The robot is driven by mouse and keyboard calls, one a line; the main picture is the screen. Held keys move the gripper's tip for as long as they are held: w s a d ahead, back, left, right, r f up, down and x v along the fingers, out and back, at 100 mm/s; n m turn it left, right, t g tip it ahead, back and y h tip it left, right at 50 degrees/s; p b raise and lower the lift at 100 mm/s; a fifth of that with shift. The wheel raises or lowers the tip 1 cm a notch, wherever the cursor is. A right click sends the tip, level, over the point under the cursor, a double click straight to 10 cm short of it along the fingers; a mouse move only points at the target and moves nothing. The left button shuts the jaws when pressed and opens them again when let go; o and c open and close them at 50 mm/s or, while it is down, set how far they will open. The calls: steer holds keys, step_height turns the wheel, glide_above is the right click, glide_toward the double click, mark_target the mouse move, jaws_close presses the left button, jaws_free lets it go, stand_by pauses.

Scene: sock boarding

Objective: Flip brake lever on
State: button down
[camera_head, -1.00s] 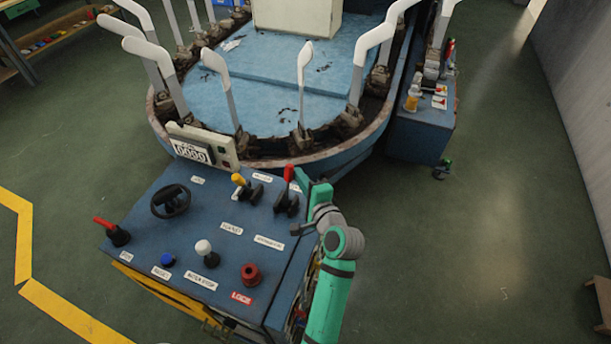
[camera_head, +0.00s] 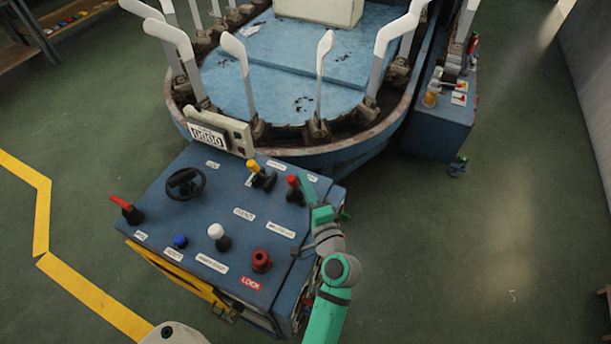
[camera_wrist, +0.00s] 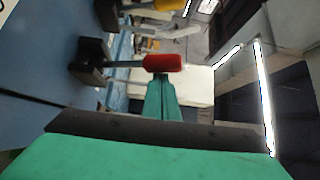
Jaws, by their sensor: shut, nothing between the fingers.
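A lever with a red handle (camera_head: 293,181) and black base (camera_head: 296,197) stands at the far right of the blue control panel (camera_head: 200,215). Its label is too small to read. My green gripper (camera_head: 307,184) is beside it on the right, fingers together and empty. In the wrist view the red handle (camera_wrist: 163,63) lies across the tip of my shut fingers (camera_wrist: 162,84), touching or almost touching. The lever's black base (camera_wrist: 90,62) is to the left there.
A yellow-handled lever (camera_head: 253,166) stands just left of the red one. A steering wheel (camera_head: 186,183), another red lever (camera_head: 127,210), a white knob (camera_head: 216,231) and a red knob (camera_head: 261,260) share the panel.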

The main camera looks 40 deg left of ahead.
steer(key=shift+s+d+f, duration=0.1)
steer(key=shift+s+f, duration=0.05)
steer(key=shift+s, duration=0.25)
steer(key=shift+s+f, duration=0.1)
steer(key=shift+s, duration=0.1)
steer(key=w+d+r, duration=0.1)
steer(key=w+r, duration=0.1)
steer(key=w, duration=0.2)
steer(key=s+d+f, duration=0.3)
steer(key=s+d, duration=0.2)
steer(key=d, duration=0.3)
steer(key=shift+d, duration=0.3)
steer(key=shift+w, duration=0.1)
stand_by(0.4)
